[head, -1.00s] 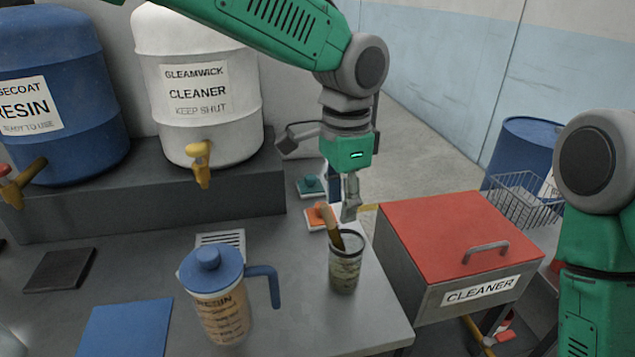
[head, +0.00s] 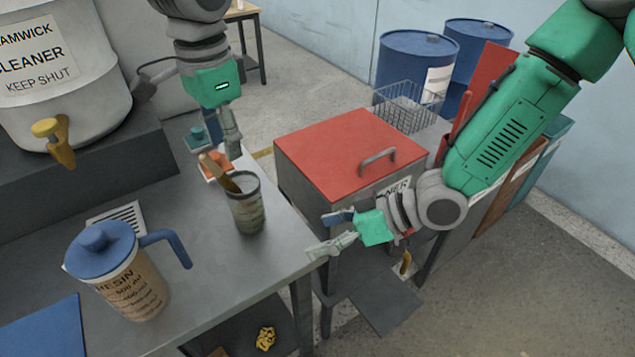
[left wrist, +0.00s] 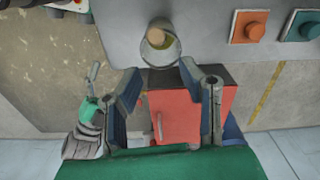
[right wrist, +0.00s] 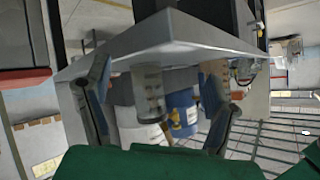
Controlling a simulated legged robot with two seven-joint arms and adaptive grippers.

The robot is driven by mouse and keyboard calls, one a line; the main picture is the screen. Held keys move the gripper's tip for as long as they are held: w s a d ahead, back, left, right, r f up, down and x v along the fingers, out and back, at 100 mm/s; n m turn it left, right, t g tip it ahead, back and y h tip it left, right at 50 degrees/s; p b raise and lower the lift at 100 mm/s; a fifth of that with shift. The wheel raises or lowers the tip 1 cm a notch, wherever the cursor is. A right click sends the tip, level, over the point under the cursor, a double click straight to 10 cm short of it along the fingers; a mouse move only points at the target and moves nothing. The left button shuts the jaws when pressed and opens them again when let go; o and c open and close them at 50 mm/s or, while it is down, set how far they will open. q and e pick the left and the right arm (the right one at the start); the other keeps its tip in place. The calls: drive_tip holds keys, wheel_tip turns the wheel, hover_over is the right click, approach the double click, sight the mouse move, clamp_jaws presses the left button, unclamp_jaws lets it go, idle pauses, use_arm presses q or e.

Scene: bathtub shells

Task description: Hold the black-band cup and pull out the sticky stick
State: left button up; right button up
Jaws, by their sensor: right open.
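The cup (head: 249,212) has a dark band at its rim and streaked grey-green sides. It stands upright near the table's right edge. A tan stick (head: 214,171) leans out of it to the left. My left gripper (head: 230,146) is just behind the cup, apart from it; its fingers are spread and empty in the left wrist view, where the cup (left wrist: 160,45) lies beyond them. My right gripper (head: 332,231) is open and empty, right of the cup, beyond the table edge. The cup (right wrist: 148,92) shows between its fingers in the right wrist view.
A blue-lidded resin jug (head: 125,280) stands left of the cup. A red-lidded cleaner box (head: 345,145) stands beyond the table's right edge. A white cleaner tank (head: 65,85) is at the back left.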

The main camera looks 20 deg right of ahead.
sight(261, 200)
drive_tip(key=w+r+n+y, duration=0.2)
drive_tip(key=w+r+n, duration=0.3)
drive_tip(key=r, duration=0.3)
drive_tip(key=x, duration=1.3)
drive_tip(key=shift+f, duration=0.15)
drive_tip(key=shift+w+a+f, duration=0.1)
drive_tip(key=shift+w+a, duration=0.05)
drive_tip(key=shift+a, duration=0.35)
drive_tip(key=shift+d, duration=0.5)
drive_tip(key=c, duration=1.3)
drive_tip(key=shift+a, duration=0.1)
drive_tip(key=shift+c, duration=0.2)
drive_tip(key=shift+a, duration=0.25)
drive_tip(key=shift+d, duration=0.1)
